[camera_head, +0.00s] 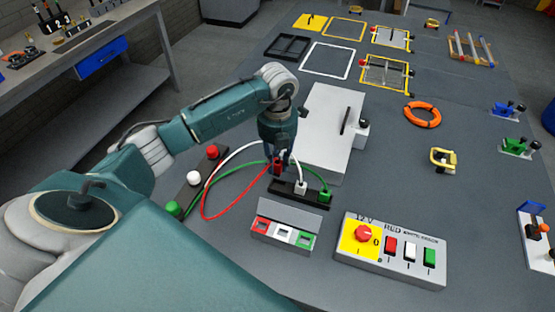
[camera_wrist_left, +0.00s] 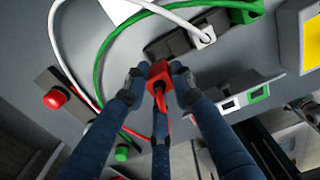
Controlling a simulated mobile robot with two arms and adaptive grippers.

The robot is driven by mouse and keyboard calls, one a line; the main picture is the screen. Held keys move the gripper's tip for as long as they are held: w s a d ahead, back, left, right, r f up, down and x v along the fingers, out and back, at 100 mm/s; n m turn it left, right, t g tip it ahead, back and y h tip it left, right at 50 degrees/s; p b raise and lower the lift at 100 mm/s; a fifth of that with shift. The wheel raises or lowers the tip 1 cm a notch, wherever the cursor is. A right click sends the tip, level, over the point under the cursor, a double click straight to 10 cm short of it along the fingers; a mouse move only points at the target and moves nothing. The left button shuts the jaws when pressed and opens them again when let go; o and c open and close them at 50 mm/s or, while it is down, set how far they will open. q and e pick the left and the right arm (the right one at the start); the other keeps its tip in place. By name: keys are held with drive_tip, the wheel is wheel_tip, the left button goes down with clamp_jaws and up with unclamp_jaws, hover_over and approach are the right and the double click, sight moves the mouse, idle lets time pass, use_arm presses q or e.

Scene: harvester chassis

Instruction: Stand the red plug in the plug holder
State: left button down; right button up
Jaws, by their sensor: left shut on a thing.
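My left gripper (camera_head: 277,150) is shut on the red plug (camera_head: 277,166), whose red cable loops off to the left. In the left wrist view the red plug (camera_wrist_left: 159,73) sits between the fingertips (camera_wrist_left: 158,88). The plug holder (camera_head: 312,198) is a long black block. The white plug (camera_head: 301,187) stands in its middle and the green plug (camera_head: 324,195) at its right end. The red plug is at the holder's left end, upright or nearly so; I cannot tell whether it touches the holder.
A grey box (camera_head: 285,233) with red, white and green sockets lies in front of the holder. A switch panel (camera_head: 390,250) is at its right. A white cabinet (camera_head: 333,125) stands behind. Red, white and green buttons (camera_head: 193,178) are at the left, near the looping cables.

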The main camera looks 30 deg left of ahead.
sight(278, 174)
idle(0.3)
use_arm(q)
drive_tip(key=shift+f, duration=0.1)
drive_tip(key=shift+f+b, duration=1.1)
drive_tip(key=shift+f, duration=0.05)
wheel_tip(278, 174, down, 3)
drive_tip(key=b, duration=0.2)
drive_tip(key=shift+f+b, duration=0.1)
drive_tip(key=shift+b, duration=0.2)
drive_tip(key=shift+f+b, duration=0.4)
drive_tip(key=shift+f, duration=0.2)
drive_tip(key=c, duration=1.4)
unclamp_jaws()
wheel_tip(278, 174, up, 12)
drive_tip(key=shift+r, duration=0.1)
